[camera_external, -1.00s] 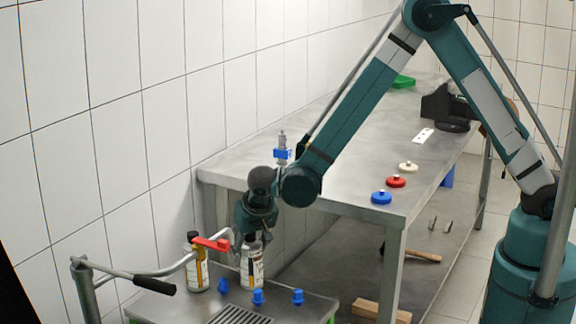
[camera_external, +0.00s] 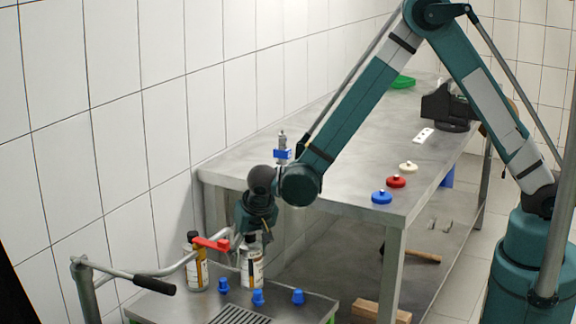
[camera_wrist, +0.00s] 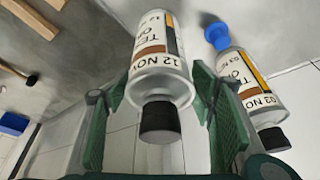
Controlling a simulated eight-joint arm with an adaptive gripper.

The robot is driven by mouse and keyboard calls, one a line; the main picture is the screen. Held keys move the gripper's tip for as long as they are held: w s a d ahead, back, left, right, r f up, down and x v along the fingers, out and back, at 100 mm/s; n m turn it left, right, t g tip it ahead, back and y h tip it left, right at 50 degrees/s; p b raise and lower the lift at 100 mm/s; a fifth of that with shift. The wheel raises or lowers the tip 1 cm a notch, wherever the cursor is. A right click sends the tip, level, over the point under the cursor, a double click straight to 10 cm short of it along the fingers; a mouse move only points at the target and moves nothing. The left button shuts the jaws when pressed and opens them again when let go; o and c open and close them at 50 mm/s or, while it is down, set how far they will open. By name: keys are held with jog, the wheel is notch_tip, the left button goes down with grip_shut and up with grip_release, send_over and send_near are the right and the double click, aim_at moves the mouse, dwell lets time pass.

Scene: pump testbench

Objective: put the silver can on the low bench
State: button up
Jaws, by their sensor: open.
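The silver can (camera_external: 251,268), with a white label and black cap, stands upright on the low bench (camera_external: 170,306), near the back of its top. In the wrist view the can (camera_wrist: 162,60) lies between my spread green fingers, its cap pointing towards the camera. My gripper (camera_external: 249,237) is just above the can's top, and its open fingers (camera_wrist: 160,98) flank the can's cap end with a visible gap on the right. Whether the left finger touches the can is unclear.
A similar black-capped can (camera_external: 197,268) with a yellow stripe stands to the left, near a red-handled pipe (camera_external: 212,244). Several blue knobs (camera_external: 258,297) and a grating (camera_external: 240,315) occupy the bench's front. The taller table (camera_external: 340,160) stands behind to the right.

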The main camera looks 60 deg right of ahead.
aim_at(252, 234)
jog(key=p+v, duration=0.2)
jog(key=v, duration=0.9)
jog(key=shift+s+r, duration=0.15)
jog(key=shift+r, duration=0.25)
dwell(0.4)
jog(key=shift+s+d+r, duration=0.1)
jog(key=shift+d+r, duration=0.15)
jog(key=shift+r, duration=0.1)
jog(key=s+d+r+n+t+y, duration=0.1)
jog(key=s+d+r+n, duration=0.1)
jog(key=s+d+r, duration=0.6)
jog(key=s+d+r+n+y, duration=0.1)
jog(key=s+d+r+n, duration=0.1)
jog(key=s+d+r, duration=0.7)
jog(key=s+d+r+n+t, duration=0.1)
jog(key=s+d+r, duration=0.2)
jog(key=s, duration=0.6)
jog(key=s+d+r+n+t, duration=0.1)
jog(key=s+d, duration=0.3)
jog(key=s, duration=0.6)
jog(key=shift+r+n+y, duration=0.3)
jog(key=shift+r+n, duration=0.3)
jog(key=shift+r, duration=0.3)
